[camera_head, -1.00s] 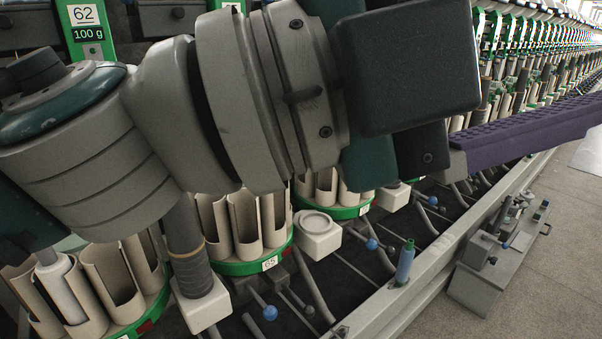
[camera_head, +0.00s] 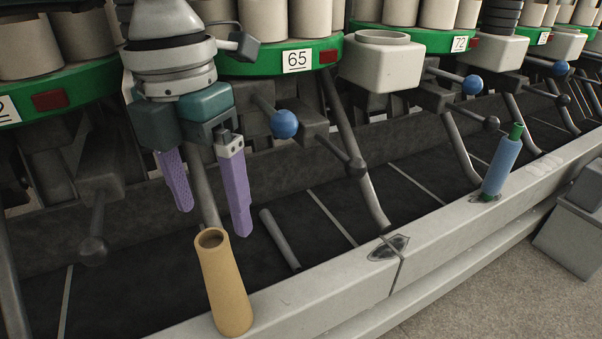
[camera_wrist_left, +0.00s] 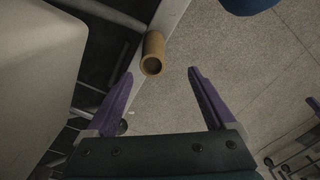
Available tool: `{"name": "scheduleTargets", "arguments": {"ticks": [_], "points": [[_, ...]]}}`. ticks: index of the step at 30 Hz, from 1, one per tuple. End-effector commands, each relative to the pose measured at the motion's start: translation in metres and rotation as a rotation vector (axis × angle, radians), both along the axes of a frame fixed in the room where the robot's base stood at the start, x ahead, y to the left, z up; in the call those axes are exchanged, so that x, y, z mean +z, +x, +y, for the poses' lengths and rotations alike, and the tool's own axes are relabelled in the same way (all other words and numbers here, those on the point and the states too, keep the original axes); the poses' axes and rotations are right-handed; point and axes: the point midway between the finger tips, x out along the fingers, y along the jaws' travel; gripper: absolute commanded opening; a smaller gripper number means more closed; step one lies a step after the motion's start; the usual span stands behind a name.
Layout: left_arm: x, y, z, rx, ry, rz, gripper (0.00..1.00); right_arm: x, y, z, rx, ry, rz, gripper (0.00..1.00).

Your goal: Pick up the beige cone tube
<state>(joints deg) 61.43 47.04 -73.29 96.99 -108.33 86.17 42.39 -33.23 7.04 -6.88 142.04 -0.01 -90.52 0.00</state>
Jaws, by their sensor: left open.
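The beige cone tube (camera_head: 226,290) stands upright on the grey front rail of the machine, its narrow open end up. My left gripper (camera_head: 207,222) is open and empty, with two purple fingers pointing down, above and behind the tube in the head view. In the left wrist view the tube (camera_wrist_left: 152,55) shows beyond the fingertips of my left gripper (camera_wrist_left: 160,72), nearer the left finger. The fingers appear apart from the tube.
A blue tube with a green top (camera_head: 503,160) stands farther right on the rail (camera_head: 340,283). Levers with blue knobs (camera_head: 285,124) and white holders (camera_head: 380,62) project behind. Grey floor (camera_head: 480,285) lies in front of the rail.

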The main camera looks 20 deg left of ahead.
Motion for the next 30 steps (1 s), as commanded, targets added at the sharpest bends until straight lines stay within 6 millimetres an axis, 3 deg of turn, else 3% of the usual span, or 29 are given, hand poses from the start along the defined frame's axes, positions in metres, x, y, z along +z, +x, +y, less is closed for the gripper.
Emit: {"name": "scheduleTargets", "arguments": {"ticks": [4, 12, 16, 24, 30], "points": [[-0.011, 0.001, 0.01, 0.012, 0.037, 0.001, 0.89, -0.01, 0.0, 0.0, -0.001, 0.001, -0.001, 1.0], [-0.05, 0.001, 0.009, 0.011, 0.033, 0.003, 0.89, -0.031, 0.0, 0.001, -0.002, 0.004, -0.001, 1.0], [-0.06, 0.001, 0.009, 0.011, 0.033, 0.002, 0.89, -0.038, 0.0, 0.001, -0.003, 0.005, -0.001, 1.0], [-0.101, 0.001, 0.01, 0.01, 0.032, 0.002, 0.89, -0.068, 0.0, 0.001, -0.003, 0.006, -0.001, 1.0], [-0.103, 0.001, 0.01, 0.01, 0.032, 0.001, 0.89, -0.067, 0.0, 0.001, -0.003, 0.005, -0.001, 1.0]]}}
